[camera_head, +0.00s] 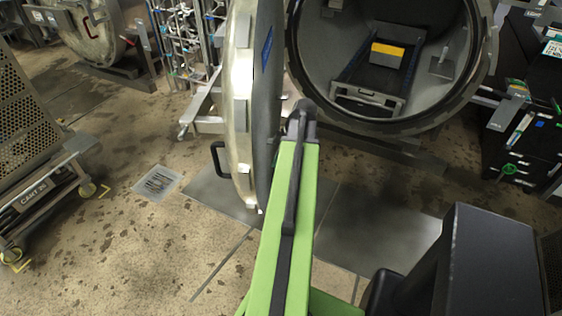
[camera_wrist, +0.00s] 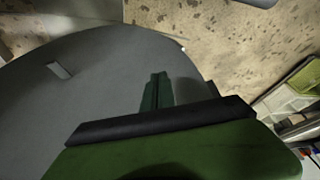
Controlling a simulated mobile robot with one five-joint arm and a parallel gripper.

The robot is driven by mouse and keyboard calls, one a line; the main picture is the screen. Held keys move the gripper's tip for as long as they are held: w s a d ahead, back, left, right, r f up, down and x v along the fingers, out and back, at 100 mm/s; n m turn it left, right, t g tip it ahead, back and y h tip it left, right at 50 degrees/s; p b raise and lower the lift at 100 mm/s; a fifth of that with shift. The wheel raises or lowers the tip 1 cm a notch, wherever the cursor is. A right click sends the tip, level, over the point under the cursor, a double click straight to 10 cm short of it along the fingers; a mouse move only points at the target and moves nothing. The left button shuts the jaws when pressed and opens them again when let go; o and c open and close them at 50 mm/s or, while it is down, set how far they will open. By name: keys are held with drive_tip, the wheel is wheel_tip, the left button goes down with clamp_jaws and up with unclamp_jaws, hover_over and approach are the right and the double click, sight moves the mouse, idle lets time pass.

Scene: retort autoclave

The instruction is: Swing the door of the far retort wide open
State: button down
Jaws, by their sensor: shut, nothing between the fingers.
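The retort (camera_head: 478,75) in front of me has a round dark opening, and its door stands swung out to the left. The door (camera_head: 240,100) shows nearly edge-on, with a pale rim and grey inner face. A black handle (camera_head: 217,158) sticks out on its left, outer side. My gripper (camera_head: 300,110) is at the inner-face side of the door, between door and opening. In the wrist view the door's grey inner face (camera_wrist: 60,105) fills the left, and my gripper (camera_wrist: 156,92) is shut and empty close over it. Whether it touches the door is unclear.
A yellow-topped block (camera_head: 388,50) sits inside the retort on a dark rack (camera_head: 368,95). A perforated cart (camera_head: 40,185) stands at left. Another round vessel (camera_head: 85,30) is at upper left. A dark cabinet (camera_head: 530,150) is at right. The wet floor left of the door is open.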

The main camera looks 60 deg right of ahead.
drive_tip(key=shift+w+a+f, duration=0.25)
drive_tip(key=shift+w+a, duration=0.05)
drive_tip(key=shift+w, duration=0.4)
drive_tip(key=shift+w+a+f, duration=0.2)
drive_tip(key=shift+w+a, duration=0.05)
drive_tip(key=shift+w, duration=0.5)
drive_tip(key=shift+w+a+f, duration=0.25)
drive_tip(key=shift+w+a, duration=0.05)
drive_tip(key=shift+w, duration=0.4)
